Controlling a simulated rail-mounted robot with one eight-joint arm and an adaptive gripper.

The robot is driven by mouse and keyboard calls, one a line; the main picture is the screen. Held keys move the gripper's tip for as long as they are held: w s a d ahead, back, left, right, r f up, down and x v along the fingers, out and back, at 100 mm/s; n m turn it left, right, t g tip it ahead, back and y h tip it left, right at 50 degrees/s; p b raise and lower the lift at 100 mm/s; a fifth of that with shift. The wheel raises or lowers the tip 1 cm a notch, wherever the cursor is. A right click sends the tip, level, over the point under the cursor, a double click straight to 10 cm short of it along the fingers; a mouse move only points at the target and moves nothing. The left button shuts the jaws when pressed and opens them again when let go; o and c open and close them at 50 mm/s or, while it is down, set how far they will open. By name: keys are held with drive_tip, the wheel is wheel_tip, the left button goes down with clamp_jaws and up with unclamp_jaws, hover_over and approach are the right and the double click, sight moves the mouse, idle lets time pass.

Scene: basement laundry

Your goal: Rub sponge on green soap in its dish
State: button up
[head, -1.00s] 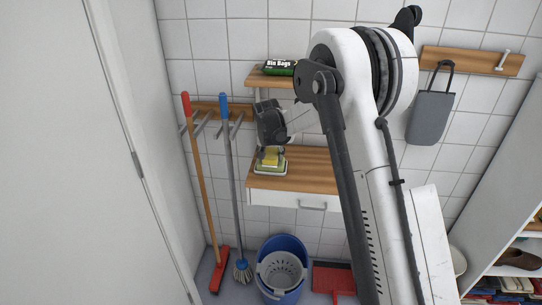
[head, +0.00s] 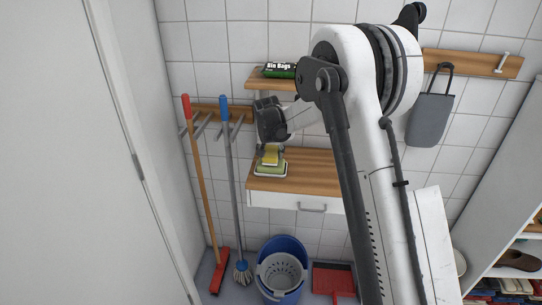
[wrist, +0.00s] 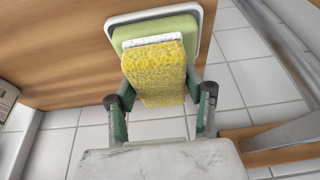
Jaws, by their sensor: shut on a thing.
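The yellow sponge (wrist: 155,75) is held between the two fingers of my gripper (wrist: 160,105) in the wrist view. It has a whitish layer along its far edge. The green soap (wrist: 122,32) lies in a white-rimmed dish (wrist: 197,14) on the wooden top. The sponge overlaps the soap in the wrist view, at or just over it; I cannot tell if they touch. In the head view my gripper (head: 271,150) points down with the sponge (head: 271,157) over the soap (head: 264,169) and dish (head: 271,175) at the left end of the top.
The wooden top (head: 310,172) is clear to the right of the dish. A shelf above holds a bin bags box (head: 280,70). A broom (head: 200,180) and mop (head: 229,180) hang at left. A blue bucket (head: 284,294) stands on the floor below.

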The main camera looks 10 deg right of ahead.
sight(272, 148)
drive_tip(key=shift+r+p, duration=0.85)
drive_tip(key=shift+r, duration=1.75)
